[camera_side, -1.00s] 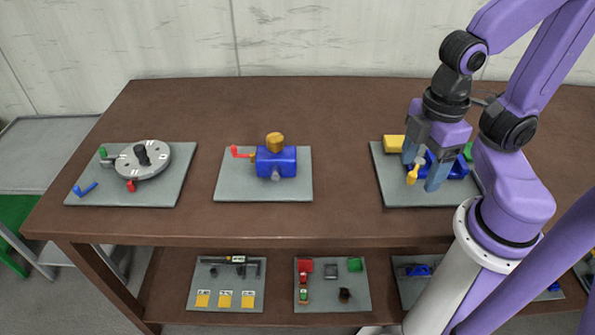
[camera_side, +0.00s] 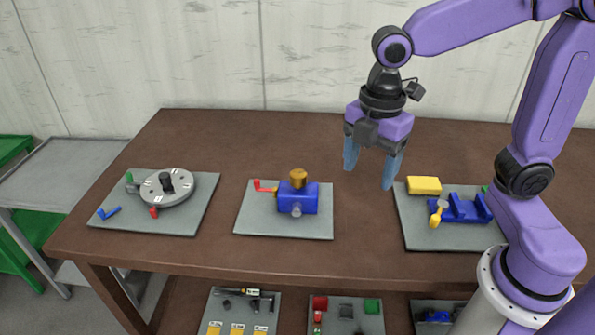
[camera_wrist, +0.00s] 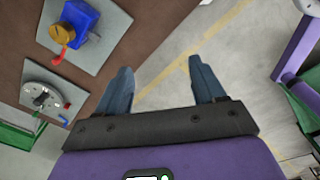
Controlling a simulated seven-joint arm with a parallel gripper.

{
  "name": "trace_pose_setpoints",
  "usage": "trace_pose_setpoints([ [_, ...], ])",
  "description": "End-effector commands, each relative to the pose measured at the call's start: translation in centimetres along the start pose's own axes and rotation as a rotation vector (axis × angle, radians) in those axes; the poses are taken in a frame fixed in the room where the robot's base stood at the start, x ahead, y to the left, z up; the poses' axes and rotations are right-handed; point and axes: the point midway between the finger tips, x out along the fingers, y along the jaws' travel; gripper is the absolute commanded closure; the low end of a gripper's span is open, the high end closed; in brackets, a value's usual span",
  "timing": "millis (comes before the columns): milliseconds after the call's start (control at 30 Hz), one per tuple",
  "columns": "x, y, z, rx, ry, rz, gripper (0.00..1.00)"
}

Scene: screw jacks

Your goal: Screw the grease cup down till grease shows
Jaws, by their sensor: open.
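The grease cup (camera_side: 299,178) is a brass-coloured round cap on top of a blue block (camera_side: 298,198). A red handle (camera_side: 264,186) sticks out to the block's left and a grey round end (camera_side: 296,211) faces front. In the wrist view the brass cup (camera_wrist: 62,34) shows at the upper left on the blue block (camera_wrist: 83,20). My gripper (camera_side: 369,178) is open and empty, fingers pointing down, above the table to the right of the cup and apart from it. The wrist view shows both fingers (camera_wrist: 161,82) spread with nothing between them. No grease can be made out.
The block's grey plate (camera_side: 250,225) lies mid-table. A plate on the left holds a grey dial disc (camera_side: 168,188) and a blue handle (camera_side: 109,212). A plate on the right holds a yellow block (camera_side: 424,185) and a blue vise-like part (camera_side: 465,209). Bare table lies between the plates.

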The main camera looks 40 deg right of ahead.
Motion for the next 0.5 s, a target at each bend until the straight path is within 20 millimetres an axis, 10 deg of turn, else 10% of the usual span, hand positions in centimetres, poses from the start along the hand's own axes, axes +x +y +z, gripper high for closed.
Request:
trace_pose_setpoints([
  [500,-2.8,16.6,2.3,-0.71,-0.007,-0.014,0.31],
])
